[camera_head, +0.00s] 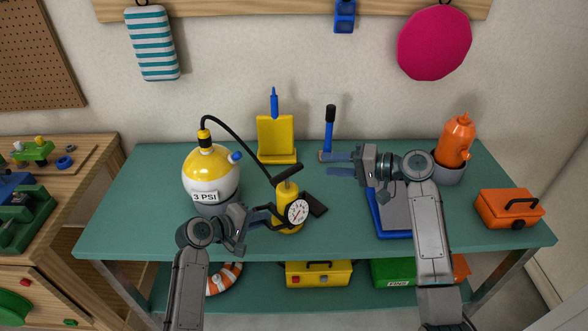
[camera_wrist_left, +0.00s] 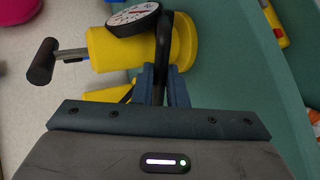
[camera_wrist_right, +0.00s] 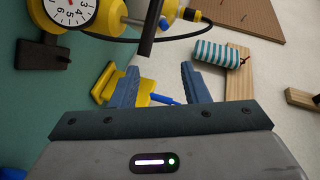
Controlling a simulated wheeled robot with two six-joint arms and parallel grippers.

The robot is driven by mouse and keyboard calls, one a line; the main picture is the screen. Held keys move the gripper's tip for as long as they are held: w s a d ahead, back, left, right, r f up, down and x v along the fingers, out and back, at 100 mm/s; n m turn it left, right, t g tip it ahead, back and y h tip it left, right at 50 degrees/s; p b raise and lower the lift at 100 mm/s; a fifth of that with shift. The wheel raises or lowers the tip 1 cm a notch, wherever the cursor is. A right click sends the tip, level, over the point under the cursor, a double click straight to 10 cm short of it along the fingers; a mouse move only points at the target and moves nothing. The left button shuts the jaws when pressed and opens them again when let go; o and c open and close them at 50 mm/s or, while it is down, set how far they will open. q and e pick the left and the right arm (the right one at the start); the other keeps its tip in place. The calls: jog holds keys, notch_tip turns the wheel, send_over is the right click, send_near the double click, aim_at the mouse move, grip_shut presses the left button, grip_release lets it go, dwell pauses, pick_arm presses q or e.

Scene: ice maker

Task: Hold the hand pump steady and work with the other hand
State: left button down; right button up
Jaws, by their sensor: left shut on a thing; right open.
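The yellow hand pump (camera_head: 287,206) stands upright on the green bench, with a white dial gauge (camera_head: 298,211) and a black T-handle (camera_head: 288,172) on top. My left gripper (camera_head: 263,215) is shut on the pump's black side grip (camera_wrist_left: 161,60), left of its body. My right gripper (camera_head: 338,164) is open and empty, to the right of the T-handle and apart from it. The T-handle also shows at the top of the right wrist view (camera_wrist_right: 150,28). A black hose (camera_head: 238,129) runs to a yellow-and-white round tank (camera_head: 210,175) labelled "3 PSI".
A yellow stand with a blue tool (camera_head: 276,138) and a blue-handled hammer (camera_head: 329,133) are behind. A blue-edged tray (camera_head: 390,222) lies under my right arm. An orange bottle (camera_head: 457,140) and an orange toolbox (camera_head: 508,207) are at right.

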aim_at(299, 169)
jog(key=w+a+f+m, duration=0.1)
jog(key=a, duration=0.2)
jog(key=w+a+f+m+t, duration=0.1)
jog(key=a+f+m, duration=0.1)
jog(key=a, duration=0.1)
jog(key=w+a+f+m, duration=0.1)
jog(key=w+a+f, duration=0.1)
jog(key=a, duration=0.2)
jog(key=shift+w+m+t, duration=0.1)
jog(key=shift+m+t, duration=0.2)
grip_shut()
